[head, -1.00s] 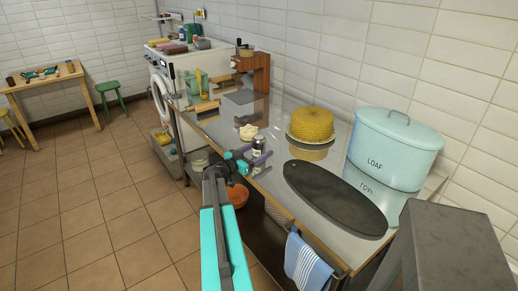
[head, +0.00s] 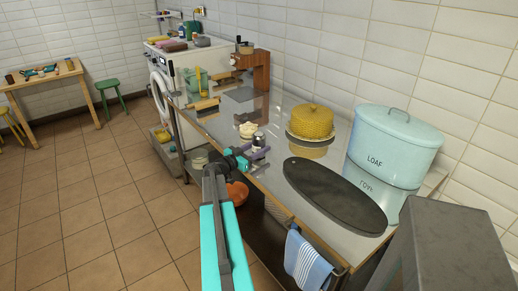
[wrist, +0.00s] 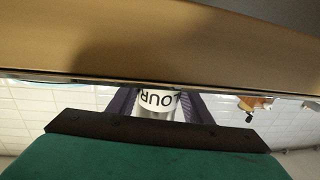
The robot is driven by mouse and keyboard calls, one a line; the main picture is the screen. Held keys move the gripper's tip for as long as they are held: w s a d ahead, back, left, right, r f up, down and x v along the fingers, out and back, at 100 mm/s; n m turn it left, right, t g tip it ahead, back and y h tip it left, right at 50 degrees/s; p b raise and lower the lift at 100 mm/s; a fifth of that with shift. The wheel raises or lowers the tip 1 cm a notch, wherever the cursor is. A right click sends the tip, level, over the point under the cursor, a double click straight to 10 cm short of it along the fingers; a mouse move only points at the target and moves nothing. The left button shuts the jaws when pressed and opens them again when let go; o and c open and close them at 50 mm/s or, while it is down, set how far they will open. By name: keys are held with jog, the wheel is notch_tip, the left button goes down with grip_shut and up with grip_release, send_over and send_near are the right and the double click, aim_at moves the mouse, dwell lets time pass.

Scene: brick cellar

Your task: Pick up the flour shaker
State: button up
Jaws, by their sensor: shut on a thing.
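The flour shaker (head: 259,140) is a small light cylinder with a dark top, at the near edge of the metal counter (head: 225,133). My gripper (head: 258,153) is shut on it from the front-left. In the wrist view the shaker (wrist: 157,101) shows between the two dark fingers, its black lettering "OUR" upside down. Part of it is hidden by my gripper and the brown surface above it in that view. I cannot tell whether its base touches the counter.
A pale lumpy item (head: 247,129) stands just behind the shaker. A dark oval board (head: 333,195), a yellow woven cake cover (head: 310,122) and a blue LOAF bin (head: 390,150) are to the right. A striped towel (head: 307,265) hangs at the front edge.

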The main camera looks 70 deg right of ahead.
aim_at(255, 145)
jog(key=shift+r+b, duration=0.5)
jog(key=shift+r, duration=0.45)
jog(key=shift+s+a+r+b, duration=0.3)
jog(key=shift+a+r+b, duration=0.05)
jog(key=shift+r, duration=0.25)
jog(key=s+a+b, duration=0.1)
jog(key=s+a, duration=0.2)
jog(key=s+a+r+b, duration=0.1)
jog(key=s+a, duration=0.1)
jog(key=a, duration=0.1)
jog(key=s+a+b, duration=0.1)
jog(key=s+a, duration=0.2)
jog(key=shift+s+a+r+b, duration=0.15)
jog(key=shift+s+a+b, duration=0.15)
jog(key=shift+b, duration=0.1)
jog(key=shift+d+r+p, duration=0.15)
jog(key=shift+r+p, duration=0.05)
jog(key=shift+p, duration=0.95)
jog(key=shift+s+a+r+p, duration=0.1)
jog(key=shift+s+a+p, duration=0.1)
jog(key=shift+p, duration=1)
jog(key=a+p, duration=0.1)
jog(key=p, duration=0.4)
jog(key=shift+s, duration=0.4)
jog(key=shift+s+a+p, duration=0.2)
jog(key=shift+a+p, duration=0.05)
jog(key=shift+p, duration=0.9)
